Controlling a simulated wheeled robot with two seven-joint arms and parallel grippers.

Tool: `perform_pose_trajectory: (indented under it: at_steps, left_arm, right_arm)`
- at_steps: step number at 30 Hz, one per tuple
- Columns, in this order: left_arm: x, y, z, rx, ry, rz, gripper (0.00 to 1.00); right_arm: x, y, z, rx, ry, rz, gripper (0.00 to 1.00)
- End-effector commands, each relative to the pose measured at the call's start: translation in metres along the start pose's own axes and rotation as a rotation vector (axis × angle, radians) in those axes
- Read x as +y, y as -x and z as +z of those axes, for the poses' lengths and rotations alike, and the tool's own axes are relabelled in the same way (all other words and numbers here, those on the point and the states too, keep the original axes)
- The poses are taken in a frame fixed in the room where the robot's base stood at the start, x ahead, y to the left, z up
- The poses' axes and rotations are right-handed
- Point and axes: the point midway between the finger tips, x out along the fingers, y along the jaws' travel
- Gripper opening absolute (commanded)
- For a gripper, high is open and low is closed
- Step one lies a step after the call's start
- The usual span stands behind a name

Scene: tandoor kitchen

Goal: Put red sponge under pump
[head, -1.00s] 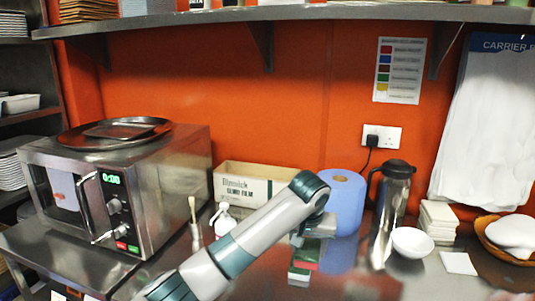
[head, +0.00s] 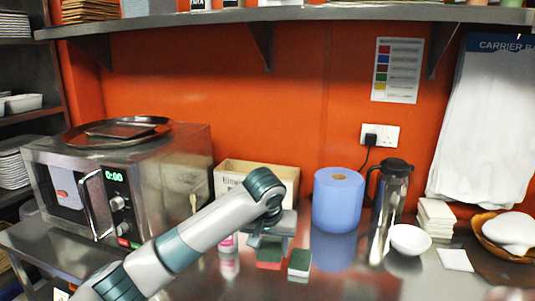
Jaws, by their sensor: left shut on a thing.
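My left gripper (head: 268,243) reaches in from the lower left, points down and is shut on the red sponge (head: 269,265). The sponge has a dark green top and a red body, and it is low at the counter; I cannot tell whether it touches. My right gripper is not in view.
A second sponge (head: 299,262), green on top and pale below, sits close to the right. A blue paper roll (head: 338,199), a steel jug (head: 390,200) and a white bowl (head: 410,240) stand further right. A cardboard box (head: 230,172) is behind, a steel oven (head: 125,185) left.

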Motion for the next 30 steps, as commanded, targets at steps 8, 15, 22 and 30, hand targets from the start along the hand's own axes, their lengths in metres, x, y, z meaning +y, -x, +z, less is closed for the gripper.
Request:
perform_pose_trajectory:
  at_steps: [8, 15, 22, 30]
  left_arm:
    - [-0.076, 0.020, 0.049, 0.002, 0.057, -0.029, 0.29]
    - [-0.129, 0.036, 0.107, 0.000, 0.099, -0.046, 0.29]
    - [-0.165, 0.051, 0.161, 0.000, 0.133, -0.058, 0.29]
    - [-0.181, 0.059, 0.191, 0.000, 0.151, -0.064, 0.29]
  right_arm:
    - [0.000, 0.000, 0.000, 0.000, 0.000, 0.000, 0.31]
    - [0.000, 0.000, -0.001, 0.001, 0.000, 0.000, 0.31]
    - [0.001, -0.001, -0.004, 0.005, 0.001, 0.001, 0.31]
    - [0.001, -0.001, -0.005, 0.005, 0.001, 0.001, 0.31]
